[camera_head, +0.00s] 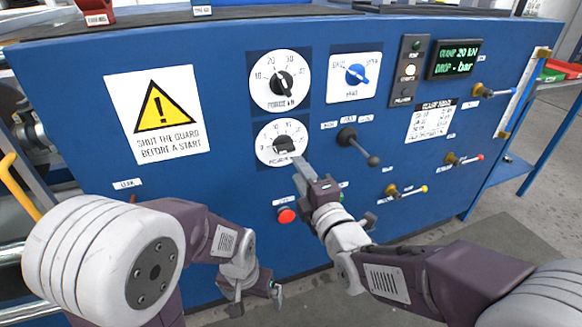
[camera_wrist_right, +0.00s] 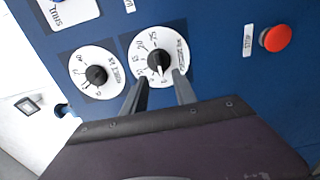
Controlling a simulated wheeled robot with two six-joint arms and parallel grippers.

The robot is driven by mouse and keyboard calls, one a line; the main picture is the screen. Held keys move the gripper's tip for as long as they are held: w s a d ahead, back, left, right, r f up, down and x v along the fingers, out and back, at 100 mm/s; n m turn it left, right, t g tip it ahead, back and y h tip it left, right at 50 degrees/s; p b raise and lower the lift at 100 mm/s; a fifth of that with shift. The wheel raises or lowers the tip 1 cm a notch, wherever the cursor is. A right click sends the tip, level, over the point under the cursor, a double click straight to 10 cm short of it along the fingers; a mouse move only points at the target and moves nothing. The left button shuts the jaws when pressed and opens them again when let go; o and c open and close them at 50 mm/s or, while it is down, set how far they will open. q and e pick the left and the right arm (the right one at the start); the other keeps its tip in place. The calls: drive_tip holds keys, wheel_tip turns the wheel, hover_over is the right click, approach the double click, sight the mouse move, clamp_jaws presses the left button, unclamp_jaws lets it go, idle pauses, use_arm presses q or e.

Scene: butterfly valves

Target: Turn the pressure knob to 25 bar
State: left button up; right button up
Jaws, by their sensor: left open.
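The pressure knob (camera_head: 283,143) is black, on the lower white dial of the blue panel. It also shows in the right wrist view (camera_wrist_right: 158,60), where its white mark points down, away from the 25 near the dial's top; the exact reading is unclear. My right gripper (camera_head: 298,164) is at the dial's lower right edge. In the right wrist view its two fingers (camera_wrist_right: 160,76) are apart, with the knob just beyond and between their tips; contact cannot be told. My left gripper (camera_head: 256,294) is open and empty, low in front of the panel.
The force dial (camera_head: 280,80) sits above the pressure dial. A blue selector knob (camera_head: 356,74) is to its right. A black lever (camera_head: 358,146) sticks out right of the pressure dial. A red stop button (camera_head: 286,215) is below.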

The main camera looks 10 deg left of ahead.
sight(287, 151)
drive_tip(key=b+x, duration=0.2)
drive_tip(key=x, duration=0.5)
drive_tip(key=shift+w+a, duration=0.25)
drive_tip(key=shift+w, duration=0.1)
drive_tip(key=shift+w+a+r, duration=0.1)
drive_tip(key=shift+w+a, duration=0.25)
drive_tip(key=shift+w, duration=0.2)
drive_tip(key=shift+c, duration=0.3)
clamp_jaws()
